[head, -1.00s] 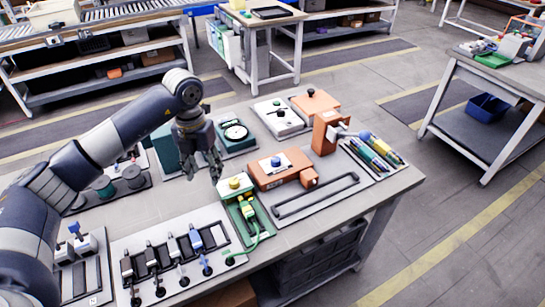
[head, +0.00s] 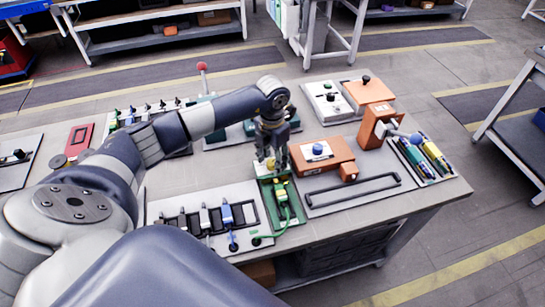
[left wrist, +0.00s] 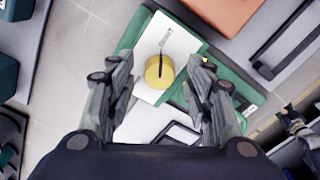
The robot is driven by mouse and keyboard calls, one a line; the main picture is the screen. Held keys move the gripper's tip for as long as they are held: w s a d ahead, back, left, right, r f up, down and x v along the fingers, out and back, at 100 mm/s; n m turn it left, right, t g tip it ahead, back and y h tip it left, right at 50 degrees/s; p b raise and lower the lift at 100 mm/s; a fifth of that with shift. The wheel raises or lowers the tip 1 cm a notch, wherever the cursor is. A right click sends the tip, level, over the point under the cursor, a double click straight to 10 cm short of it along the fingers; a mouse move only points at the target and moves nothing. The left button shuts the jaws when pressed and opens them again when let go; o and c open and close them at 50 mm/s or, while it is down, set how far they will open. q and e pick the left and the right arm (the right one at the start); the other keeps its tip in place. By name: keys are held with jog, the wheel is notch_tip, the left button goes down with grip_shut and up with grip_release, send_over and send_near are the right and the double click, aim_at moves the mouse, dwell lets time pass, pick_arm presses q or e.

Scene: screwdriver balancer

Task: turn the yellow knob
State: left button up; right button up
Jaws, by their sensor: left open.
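The yellow knob (left wrist: 159,72) is a short round cap with a dark pointer line, on a white plate (left wrist: 180,47) of a green unit. In the left wrist view it shows between the two fingers of my left gripper (left wrist: 161,67), which is open, with a gap visible on each side. I cannot tell the exact height of the fingertips over the knob. In the head view my left gripper (head: 270,162) points down over the green unit (head: 265,190), and its fingers partly hide the knob. My right gripper is not in view.
An orange box with a blue knob (head: 318,150) stands just right of the green unit. A tray with plugs (head: 205,217) and a green cable (head: 287,222) lie in front. A grey panel with a black bar handle (head: 350,193) is to the right.

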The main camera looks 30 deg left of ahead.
pick_arm(q)
jog(key=shift+f, duration=0.25)
jog(key=c, duration=1.1)
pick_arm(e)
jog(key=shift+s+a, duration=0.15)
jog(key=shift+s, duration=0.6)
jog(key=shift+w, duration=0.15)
